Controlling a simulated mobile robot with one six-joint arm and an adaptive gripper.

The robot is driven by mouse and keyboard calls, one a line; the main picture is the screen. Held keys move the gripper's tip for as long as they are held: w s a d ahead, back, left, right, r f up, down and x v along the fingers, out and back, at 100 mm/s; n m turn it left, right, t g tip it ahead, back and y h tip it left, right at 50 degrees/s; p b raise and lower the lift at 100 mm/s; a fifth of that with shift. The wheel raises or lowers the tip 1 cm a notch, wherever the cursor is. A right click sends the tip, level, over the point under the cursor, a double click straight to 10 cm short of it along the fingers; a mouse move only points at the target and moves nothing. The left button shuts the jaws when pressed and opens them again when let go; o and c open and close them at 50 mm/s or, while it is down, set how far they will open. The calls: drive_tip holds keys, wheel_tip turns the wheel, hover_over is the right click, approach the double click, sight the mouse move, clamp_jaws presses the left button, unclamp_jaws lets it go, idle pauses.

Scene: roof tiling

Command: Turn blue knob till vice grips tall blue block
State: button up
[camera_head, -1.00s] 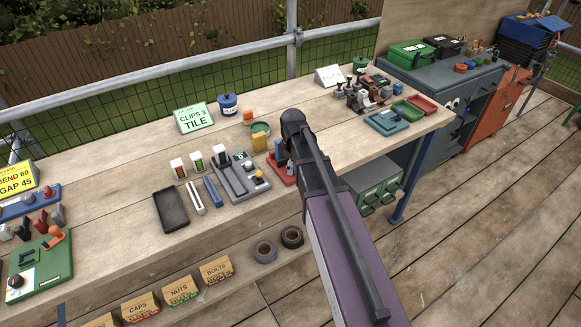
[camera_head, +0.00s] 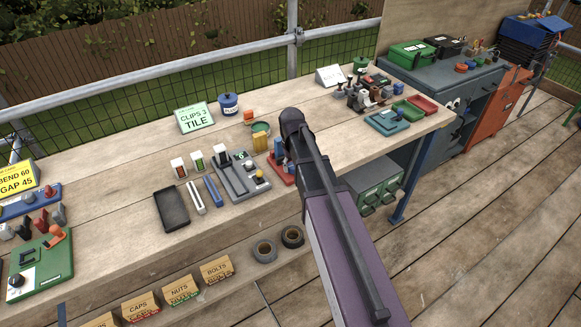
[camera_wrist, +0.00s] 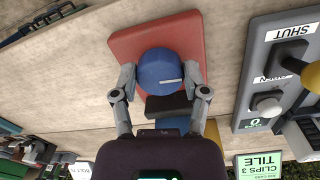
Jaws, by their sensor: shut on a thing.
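The round blue knob (camera_wrist: 163,72), with a white mark on its top, shows in the wrist view above a red vice base (camera_wrist: 122,42). My gripper (camera_wrist: 160,74) is shut on it, one finger on each side. A dark vice part (camera_wrist: 166,105) lies just beside the knob. A blue piece (camera_wrist: 174,123), probably the tall blue block, shows beyond it, partly hidden by my gripper. In the head view the tall blue block (camera_head: 279,150) stands at the red vice (camera_head: 279,172), partly behind my arm. I cannot tell whether the jaws touch the block.
A grey panel with a lever and knobs (camera_head: 240,180) stands just left of the vice; it also shows at the right of the wrist view (camera_wrist: 255,75). A yellow block (camera_head: 260,143) and a green tin (camera_head: 260,128) are close behind. A black tray (camera_head: 172,208) lies farther left.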

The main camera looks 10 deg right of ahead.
drive_tip(key=shift+s+m, duration=0.15)
drive_tip(key=shift+m, duration=0.45)
drive_tip(key=o, duration=1.1)
drive_tip(key=shift+r, duration=0.1)
drive_tip(key=shift+o, duration=0.2)
